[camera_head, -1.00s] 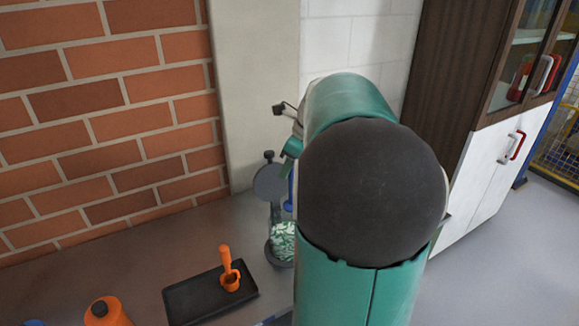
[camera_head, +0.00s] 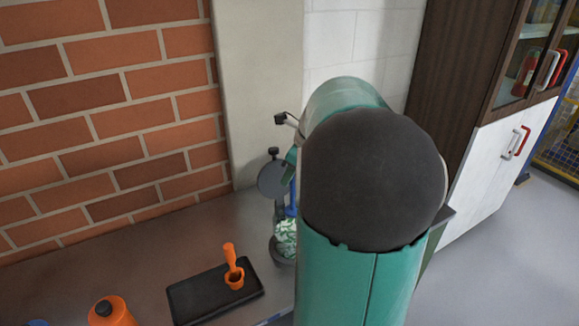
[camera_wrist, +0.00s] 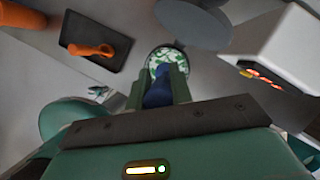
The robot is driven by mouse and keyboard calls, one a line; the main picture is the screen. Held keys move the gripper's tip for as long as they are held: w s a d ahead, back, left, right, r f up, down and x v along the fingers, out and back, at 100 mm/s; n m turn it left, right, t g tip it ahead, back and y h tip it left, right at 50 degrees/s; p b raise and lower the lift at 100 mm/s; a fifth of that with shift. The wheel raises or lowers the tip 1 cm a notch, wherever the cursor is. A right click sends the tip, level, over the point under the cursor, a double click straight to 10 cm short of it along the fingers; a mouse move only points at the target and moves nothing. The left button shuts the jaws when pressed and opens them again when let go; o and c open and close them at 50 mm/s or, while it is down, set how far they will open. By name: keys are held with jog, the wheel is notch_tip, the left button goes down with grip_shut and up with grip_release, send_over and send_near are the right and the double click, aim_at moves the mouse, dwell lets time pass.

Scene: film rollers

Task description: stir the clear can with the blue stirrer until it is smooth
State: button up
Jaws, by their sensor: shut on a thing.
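The clear can (camera_head: 286,238) stands on the bench near the wall, with green and white streaked content. In the wrist view the can (camera_wrist: 154,60) shows just beyond my fingertips. The blue stirrer (camera_head: 291,205) is mostly hidden behind my arm in the head view. In the wrist view the blue stirrer (camera_wrist: 158,90) sits between the two green fingers of my gripper (camera_wrist: 159,88), which is shut on it. The stirrer points toward the can's opening; its lower end is hidden, so I cannot tell how deep it reaches.
A dark tray (camera_head: 190,306) with an orange scoop (camera_head: 234,272) lies left of the can. An orange bottle (camera_head: 110,312) stands at the front left. A grey round disc on a stand (camera_head: 272,180) rises close behind the can. A white box (camera_wrist: 285,48) shows at right in the wrist view.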

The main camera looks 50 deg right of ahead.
aim_at(290, 204)
jog(key=shift+w+f, duration=0.1)
jog(key=shift+f, duration=5.7)
jog(key=shift+a, duration=0.15)
